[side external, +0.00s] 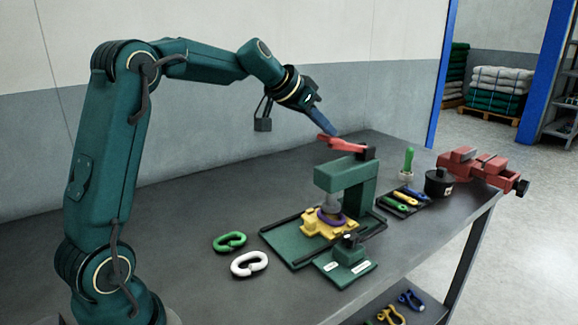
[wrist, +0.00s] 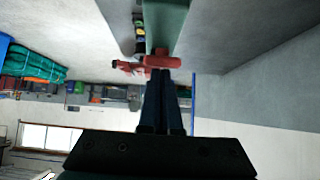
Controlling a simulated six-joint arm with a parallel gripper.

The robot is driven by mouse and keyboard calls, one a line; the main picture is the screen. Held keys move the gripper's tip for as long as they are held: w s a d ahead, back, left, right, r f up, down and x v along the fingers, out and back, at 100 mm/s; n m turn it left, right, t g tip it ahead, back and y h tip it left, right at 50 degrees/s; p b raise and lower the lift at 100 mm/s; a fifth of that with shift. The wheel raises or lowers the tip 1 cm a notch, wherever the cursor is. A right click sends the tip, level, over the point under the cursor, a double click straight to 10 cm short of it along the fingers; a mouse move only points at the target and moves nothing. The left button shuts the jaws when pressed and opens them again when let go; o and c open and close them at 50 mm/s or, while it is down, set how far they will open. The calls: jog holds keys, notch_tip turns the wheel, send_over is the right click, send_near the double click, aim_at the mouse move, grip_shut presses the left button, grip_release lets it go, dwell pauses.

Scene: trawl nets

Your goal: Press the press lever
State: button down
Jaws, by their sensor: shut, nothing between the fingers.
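The press (side external: 352,190) is a green frame standing on a green base plate on the dark bench. Its red press lever (side external: 342,144) lies across the top, nearly level, with its free end toward my arm. Under the ram, a purple ring (side external: 330,217) sits on a yellow fixture (side external: 317,227). My gripper (side external: 334,134) is shut and empty, angled down with its fingertips at the lever's free end. In the wrist view my fingers (wrist: 163,75) reach the red lever (wrist: 160,62); I cannot tell whether they touch it.
A green link (side external: 229,242) and a white link (side external: 249,263) lie left of the press. A tray of coloured tools (side external: 403,201), a black round pot (side external: 439,182) and a red vise (side external: 474,165) stand to the right. A small green block (side external: 349,251) is in front of the press.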

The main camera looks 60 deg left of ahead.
jog(key=shift+s+f, duration=0.35)
jog(key=shift+f, duration=0.5)
jog(key=shift+s+f, duration=0.35)
jog(key=shift+f, duration=0.55)
jog(key=shift+s+f, duration=0.35)
jog(key=shift+f, duration=0.5)
jog(key=shift+r, duration=0.1)
notch_tip(320, 180, up, 5)
jog(key=s+r, duration=0.3)
jog(key=s, duration=0.6)
jog(key=shift+s, duration=0.1)
